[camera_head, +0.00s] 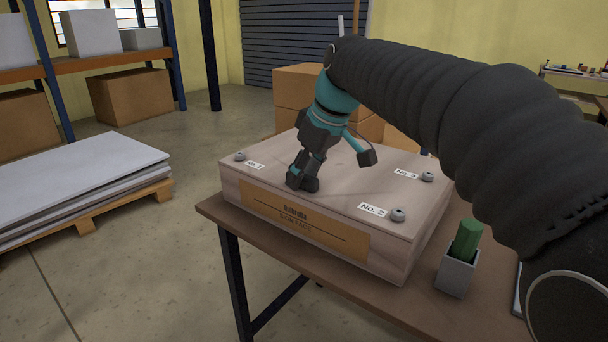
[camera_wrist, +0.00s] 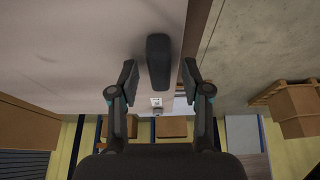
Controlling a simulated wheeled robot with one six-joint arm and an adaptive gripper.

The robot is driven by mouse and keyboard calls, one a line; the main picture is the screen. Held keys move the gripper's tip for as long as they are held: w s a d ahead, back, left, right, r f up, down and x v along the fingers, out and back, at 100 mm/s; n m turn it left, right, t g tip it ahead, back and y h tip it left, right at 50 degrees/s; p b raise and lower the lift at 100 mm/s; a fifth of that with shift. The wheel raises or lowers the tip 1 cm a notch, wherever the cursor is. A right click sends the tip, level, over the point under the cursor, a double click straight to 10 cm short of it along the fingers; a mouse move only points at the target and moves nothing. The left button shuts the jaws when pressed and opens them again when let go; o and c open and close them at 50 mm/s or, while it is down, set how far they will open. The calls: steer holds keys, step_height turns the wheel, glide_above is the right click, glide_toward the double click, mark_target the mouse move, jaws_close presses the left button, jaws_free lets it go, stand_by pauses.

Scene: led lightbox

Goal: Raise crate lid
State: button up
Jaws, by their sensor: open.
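The crate (camera_head: 400,262) is a pale wooden box with a tan plate on its front, standing on a brown table. Its flat lid (camera_head: 345,195) lies level on top, with a grey round knob (camera_head: 398,214) and others near its corners, beside small white labels. My gripper (camera_head: 302,180) points down at the front left part of the lid. In the wrist view, a dark rounded bar, seemingly the lid's handle (camera_wrist: 158,62), lies between my open fingers (camera_wrist: 160,75), with a gap on both sides. My fingers mostly hide it in the head view.
A grey cup with a green object (camera_head: 467,240) stands right of the crate, under my arm. Cardboard boxes (camera_head: 298,86) are behind the table. A pallet of white sheets (camera_head: 85,190) lies on the floor at left, with shelving beyond.

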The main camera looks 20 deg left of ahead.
steer(key=shift+a+f, duration=0.1)
steer(key=shift+f, duration=0.05)
jaws_close()
